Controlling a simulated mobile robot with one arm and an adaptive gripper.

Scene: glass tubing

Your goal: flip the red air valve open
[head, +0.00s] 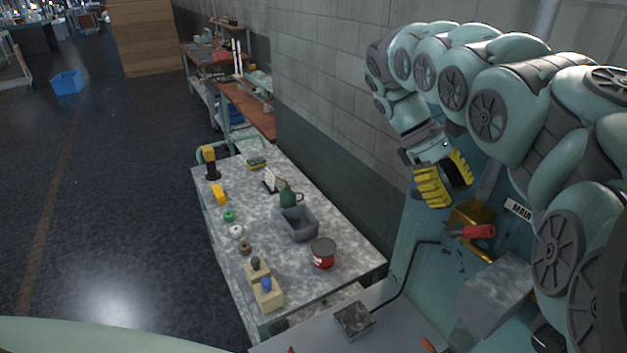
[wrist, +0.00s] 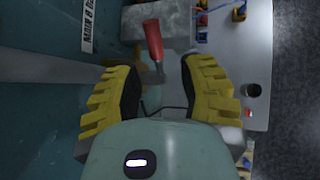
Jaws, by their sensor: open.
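The red air valve handle (head: 477,231) sticks out to the right from a brass-coloured fitting (head: 470,216) on the teal panel in the head view. In the wrist view the red handle (wrist: 153,40) lies beyond the fingertips, near the middle between them, with a short metal stem at its lower end. My gripper (head: 445,180) has yellow ribbed fingers and hangs above and to the left of the handle, apart from it. The fingers (wrist: 165,80) are spread wide with nothing held between them. The valve body is partly hidden in the wrist view.
A sign reading "MAIN" (head: 518,209) is on the panel close to the handle. A grey box (head: 496,292) stands below the valve. A black tube runs down to a small dark block (head: 354,320). A cluttered workbench (head: 345,235) is at the left.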

